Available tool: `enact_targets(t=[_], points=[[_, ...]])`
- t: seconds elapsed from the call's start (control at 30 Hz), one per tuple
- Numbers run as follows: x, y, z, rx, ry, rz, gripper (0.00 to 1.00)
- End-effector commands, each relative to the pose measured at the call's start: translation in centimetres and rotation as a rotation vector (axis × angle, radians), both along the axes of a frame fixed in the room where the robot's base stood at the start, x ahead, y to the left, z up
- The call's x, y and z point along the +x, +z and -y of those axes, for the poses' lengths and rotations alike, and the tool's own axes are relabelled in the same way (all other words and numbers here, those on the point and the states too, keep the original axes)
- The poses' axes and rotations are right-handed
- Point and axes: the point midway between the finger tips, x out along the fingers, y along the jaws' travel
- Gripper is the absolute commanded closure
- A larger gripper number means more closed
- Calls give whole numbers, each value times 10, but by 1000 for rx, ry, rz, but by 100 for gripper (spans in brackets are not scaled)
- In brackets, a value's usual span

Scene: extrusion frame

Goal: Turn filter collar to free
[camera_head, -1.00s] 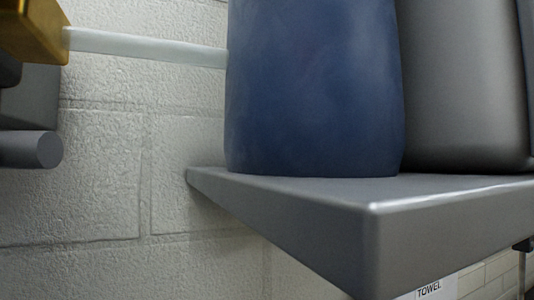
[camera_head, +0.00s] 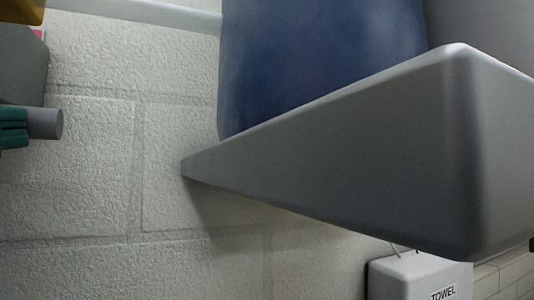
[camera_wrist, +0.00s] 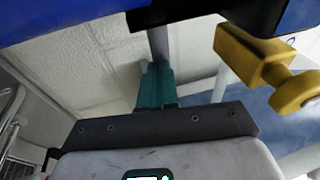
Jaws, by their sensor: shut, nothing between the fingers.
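My gripper (camera_wrist: 156,72) has teal fingers that are together, in the middle of the wrist view. It also shows at the left edge of the head view (camera_head: 12,127). A grey rod (camera_wrist: 158,42) runs from a dark part (camera_wrist: 195,10) down to the fingertips. In the head view its round end (camera_head: 45,123) sticks out to the right of the fingers. I cannot tell whether they touch. A blue body (camera_wrist: 65,15) crosses the top of the wrist view. I cannot make out which part is the filter collar.
A brass fitting (camera_wrist: 250,60) with a knob is right of the fingers. A big blue container (camera_head: 310,65) stands on a grey shelf (camera_head: 350,150) with a thick front edge. A pale pipe (camera_head: 150,12) crosses the white block wall (camera_head: 80,190). A towel dispenser (camera_head: 410,275) is low down.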

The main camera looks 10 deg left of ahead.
Motion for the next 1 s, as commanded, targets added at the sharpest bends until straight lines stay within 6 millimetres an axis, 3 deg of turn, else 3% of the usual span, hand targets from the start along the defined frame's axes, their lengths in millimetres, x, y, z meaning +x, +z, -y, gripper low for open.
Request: enact_targets(t=[0.4,1.0], points=[[24,0,-10,-1,-2,0,100],[27,0,-13,1,0,0,100]])
